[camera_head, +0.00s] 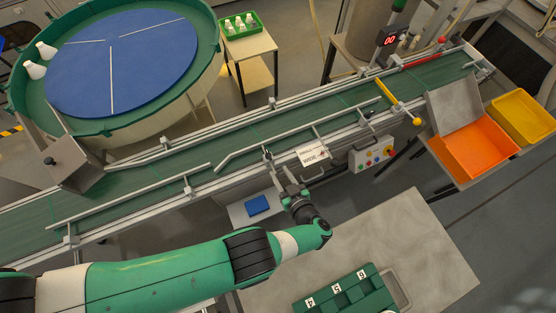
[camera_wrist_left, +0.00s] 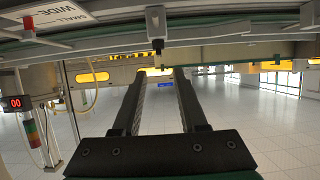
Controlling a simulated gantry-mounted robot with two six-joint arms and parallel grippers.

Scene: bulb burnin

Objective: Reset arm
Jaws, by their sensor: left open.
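My left arm comes in from the left in the head view, green and white with dark joints. It reaches across the front of the conveyor. My left gripper (camera_head: 278,168) is at the near side rail of the conveyor (camera_head: 150,198), left of a small white label card. In the left wrist view the two dark fingers of my left gripper (camera_wrist_left: 160,75) stand apart with nothing between them. Whether the fingers touch the rail cannot be told. My right gripper does not show in either view.
A grey table (camera_head: 420,235) with a green numbered block (camera_head: 345,290) lies in front. A control box (camera_head: 372,152), an orange bin (camera_head: 470,150) and a yellow bin (camera_head: 522,115) are to the right. A round blue-topped feeder (camera_head: 125,75) with white bulbs stands back left.

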